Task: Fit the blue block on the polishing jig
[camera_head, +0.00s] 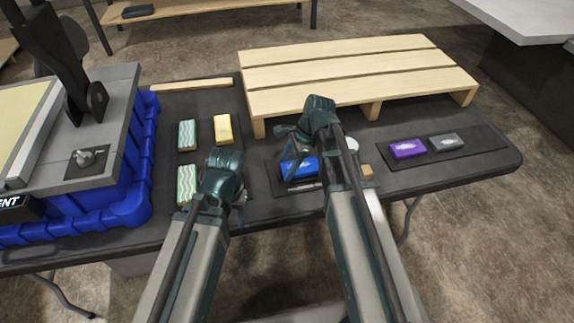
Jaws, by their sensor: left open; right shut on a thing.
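The blue block (299,169) is in the middle of the black table, at a dark plate (288,190). My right gripper (298,151) is over it from above and shut on it. The fingers and part of the block's top are hidden by the gripper's body. I cannot tell whether the block touches the plate or is held just above it. My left gripper (238,196) is open and empty, low over the table to the left of the blue block, its fingertips mostly hidden. I cannot tell for certain which piece is the polishing jig.
Two green wavy-patterned blocks (187,135) and a yellow block (223,129) lie left of centre. A purple block (408,149) and grey block (446,142) sit on a dark plate at right. A wooden pallet (350,72) stands behind; a blue crate (135,190) stands left.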

